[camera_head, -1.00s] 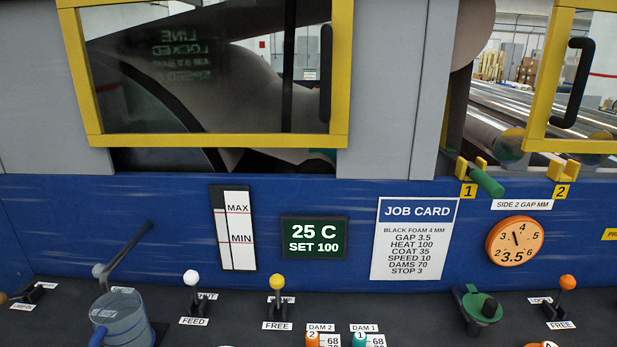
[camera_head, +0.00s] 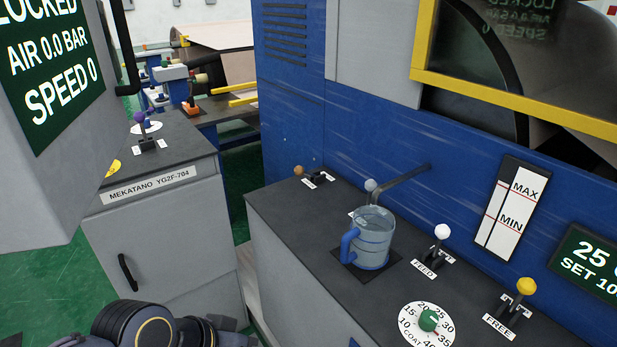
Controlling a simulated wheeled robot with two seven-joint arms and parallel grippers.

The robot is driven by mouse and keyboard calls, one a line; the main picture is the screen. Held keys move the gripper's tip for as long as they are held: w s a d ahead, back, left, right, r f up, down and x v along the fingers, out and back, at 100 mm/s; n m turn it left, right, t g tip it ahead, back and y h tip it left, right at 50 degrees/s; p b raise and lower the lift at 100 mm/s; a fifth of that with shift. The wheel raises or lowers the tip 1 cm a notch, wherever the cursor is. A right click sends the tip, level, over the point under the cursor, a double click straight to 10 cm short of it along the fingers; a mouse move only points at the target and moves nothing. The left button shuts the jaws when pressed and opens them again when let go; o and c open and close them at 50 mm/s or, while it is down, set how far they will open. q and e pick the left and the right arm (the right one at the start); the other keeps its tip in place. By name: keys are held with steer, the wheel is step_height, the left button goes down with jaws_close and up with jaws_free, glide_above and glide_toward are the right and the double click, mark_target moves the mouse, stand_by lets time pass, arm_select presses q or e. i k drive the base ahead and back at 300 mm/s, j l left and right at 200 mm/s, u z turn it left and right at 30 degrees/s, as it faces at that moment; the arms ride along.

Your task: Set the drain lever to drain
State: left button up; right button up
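No label reading drain is legible, so I cannot tell for sure which lever is the drain lever. A lever with a brown knob (camera_head: 298,170) leans left at the far left end of the dark console, with small white labels too small to read. A lever with a grey-white knob (camera_head: 371,184) stands behind the clear jug (camera_head: 372,237), its base hidden. The jug has a blue handle, stands under a bent grey spout (camera_head: 402,181) and seems to hold liquid. Dark links of my arm show at the bottom left. Neither gripper is in view.
A white-knob lever (camera_head: 442,231) marked FEED, a yellow-knob lever (camera_head: 526,286) marked FREE and a green COAT dial (camera_head: 429,320) are on the console. A grey cabinet (camera_head: 165,240) stands left, across a gap. A grey screen housing (camera_head: 50,190) fills the upper left.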

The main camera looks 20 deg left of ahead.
mark_target(370, 185)
steer(key=u, duration=0.35)
steer(key=j, duration=0.4)
steer(key=i+j+u, duration=0.1)
steer(key=j, duration=0.3)
steer(key=i+j, duration=0.35)
steer(key=i+l, duration=0.15)
steer(key=i, duration=0.2)
steer(key=u, duration=0.05)
